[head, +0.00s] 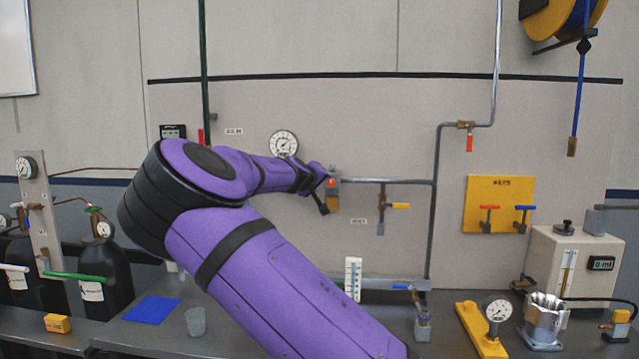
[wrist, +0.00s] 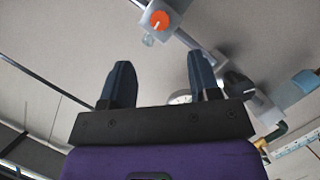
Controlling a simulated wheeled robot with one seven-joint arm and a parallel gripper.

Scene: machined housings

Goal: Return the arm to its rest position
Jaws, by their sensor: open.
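My purple arm reaches across the head view from the lower right to the wall panel. My gripper (head: 322,188) is at the arm's far end, close to a pipe fitting with an orange-red knob (head: 331,183). In the wrist view my gripper (wrist: 160,85) has its two dark fingers standing well apart with nothing between them. The orange knob (wrist: 160,20) shows beyond and above the fingertips, with a gap in the picture. Whether any finger touches the pipework cannot be told.
A round gauge (head: 284,144) is on the wall just above the forearm. Pipes with a yellow-handled valve (head: 400,206) run right of the gripper. The bench holds a blue mat (head: 151,310), a clear cup (head: 195,321), a yellow gauge stand (head: 480,330) and a metal housing (head: 545,320).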

